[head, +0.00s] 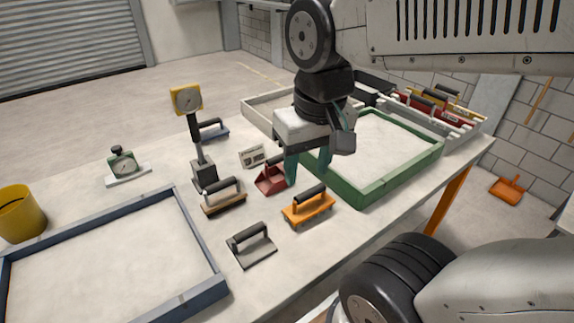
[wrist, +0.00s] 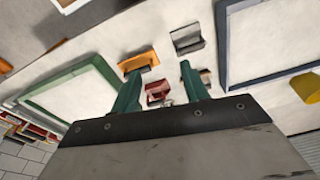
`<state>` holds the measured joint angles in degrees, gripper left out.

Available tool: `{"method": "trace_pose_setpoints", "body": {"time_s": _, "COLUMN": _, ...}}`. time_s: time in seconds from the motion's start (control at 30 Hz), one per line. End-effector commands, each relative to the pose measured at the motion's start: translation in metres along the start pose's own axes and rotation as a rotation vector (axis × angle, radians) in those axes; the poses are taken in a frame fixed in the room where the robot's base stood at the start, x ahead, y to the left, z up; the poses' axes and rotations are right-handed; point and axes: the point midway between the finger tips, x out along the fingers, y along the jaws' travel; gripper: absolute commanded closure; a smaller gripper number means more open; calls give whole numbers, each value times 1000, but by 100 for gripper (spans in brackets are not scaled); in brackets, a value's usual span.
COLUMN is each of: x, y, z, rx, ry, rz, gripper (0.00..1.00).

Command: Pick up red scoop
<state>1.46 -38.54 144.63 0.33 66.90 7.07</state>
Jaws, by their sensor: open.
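The red scoop (head: 268,181) sits on the table in the head view, left of the green-framed tray, with a dark handle partly hidden behind my gripper. In the wrist view the red scoop (wrist: 158,93) shows between the two teal fingers. My gripper (head: 306,177) is open and empty, with its fingers hanging close to the scoop and slightly right of it in the head view. In the wrist view my gripper (wrist: 155,80) has its fingers apart on either side of the scoop. I cannot tell how high the fingertips are above it.
An orange float (head: 308,206), a grey scraper (head: 252,248) and a brown float (head: 224,199) lie around the scoop. A gauge on a stand (head: 204,172) rises at left. The green tray (head: 375,190) and blue-grey tray (head: 205,245) flank this area.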

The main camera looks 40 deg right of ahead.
Motion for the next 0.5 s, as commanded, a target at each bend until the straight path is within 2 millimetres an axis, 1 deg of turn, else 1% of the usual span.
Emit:
{"method": "trace_pose_setpoints", "body": {"time_s": 0.03, "x": 5, "y": 1, "z": -18, "rx": 83, "ry": -5, "rz": -2, "gripper": 55}}
{"method": "trace_pose_setpoints", "body": {"time_s": 0.07, "x": 8, "y": 2, "z": -29, "rx": 141, "ry": -4, "rz": -4, "gripper": 55}}
{"method": "trace_pose_setpoints", "body": {"time_s": 0.1, "x": 13, "y": 3, "z": -46, "rx": 227, "ry": -1, "rz": -7, "gripper": 55}}
{"method": "trace_pose_setpoints", "body": {"time_s": 0.17, "x": 23, "y": 7, "z": -74, "rx": 367, "ry": 3, "rz": -11, "gripper": 55}}
{"method": "trace_pose_setpoints", "body": {"time_s": 0.2, "x": 31, "y": 10, "z": -92, "rx": 462, "ry": 8, "rz": -14, "gripper": 55}}
{"method": "trace_pose_setpoints", "body": {"time_s": 0.27, "x": 45, "y": 16, "z": -119, "rx": 606, "ry": 13, "rz": -20, "gripper": 55}}
{"method": "trace_pose_setpoints", "body": {"time_s": 0.3, "x": 55, "y": 21, "z": -136, "rx": 700, "ry": 17, "rz": -24, "gripper": 55}}
{"method": "trace_pose_setpoints", "body": {"time_s": 0.37, "x": 72, "y": 29, "z": -160, "rx": 839, "ry": 23, "rz": -29, "gripper": 55}}
{"method": "trace_pose_setpoints", "body": {"time_s": 0.4, "x": 84, "y": 35, "z": -175, "rx": 926, "ry": 26, "rz": -32, "gripper": 55}}
{"method": "trace_pose_setpoints", "body": {"time_s": 0.5, "x": 111, "y": 49, "z": -206, "rx": 1120, "ry": 36, "rz": -41, "gripper": 55}}
